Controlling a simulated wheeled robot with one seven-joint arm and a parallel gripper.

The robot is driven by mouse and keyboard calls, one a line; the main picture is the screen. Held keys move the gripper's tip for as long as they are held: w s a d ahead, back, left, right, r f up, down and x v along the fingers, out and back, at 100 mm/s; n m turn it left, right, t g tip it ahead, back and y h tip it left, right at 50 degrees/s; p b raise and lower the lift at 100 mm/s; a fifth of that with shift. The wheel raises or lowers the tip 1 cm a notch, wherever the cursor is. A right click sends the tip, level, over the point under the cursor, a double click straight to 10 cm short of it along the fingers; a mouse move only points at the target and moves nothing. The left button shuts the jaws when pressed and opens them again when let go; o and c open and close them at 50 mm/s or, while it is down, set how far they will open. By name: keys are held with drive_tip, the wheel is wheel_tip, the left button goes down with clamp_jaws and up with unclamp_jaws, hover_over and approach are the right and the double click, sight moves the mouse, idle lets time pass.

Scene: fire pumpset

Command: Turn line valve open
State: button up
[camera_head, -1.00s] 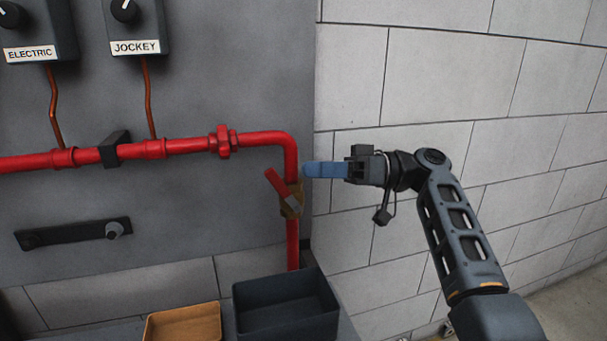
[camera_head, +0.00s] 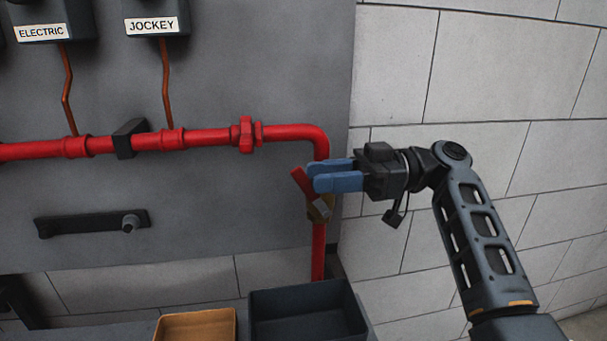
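The line valve (camera_head: 320,208) has a brass-coloured body on the vertical red pipe at the right end of the panel. Its short red handle (camera_head: 301,184) is tilted, running from upper left down toward the valve body. My gripper (camera_head: 318,177) comes in from the right, with two blue fingers pointing left. The fingers show a gap between them and look open. Their tips are close beside the red handle and overlap part of the vertical pipe and valve in the picture. I cannot tell whether they touch the handle.
A horizontal red pipe (camera_head: 200,138) crosses the grey panel. The ELECTRIC box (camera_head: 52,12) and JOCKEY box (camera_head: 152,8) hang above it. A dark bar with a knob (camera_head: 90,223) is below. A dark bin (camera_head: 307,310) and an orange tray (camera_head: 196,325) stand beneath the valve.

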sight(303, 179)
drive_tip(key=shift+x, duration=1.95)
drive_tip(key=shift+c, duration=0.4)
clamp_jaws()
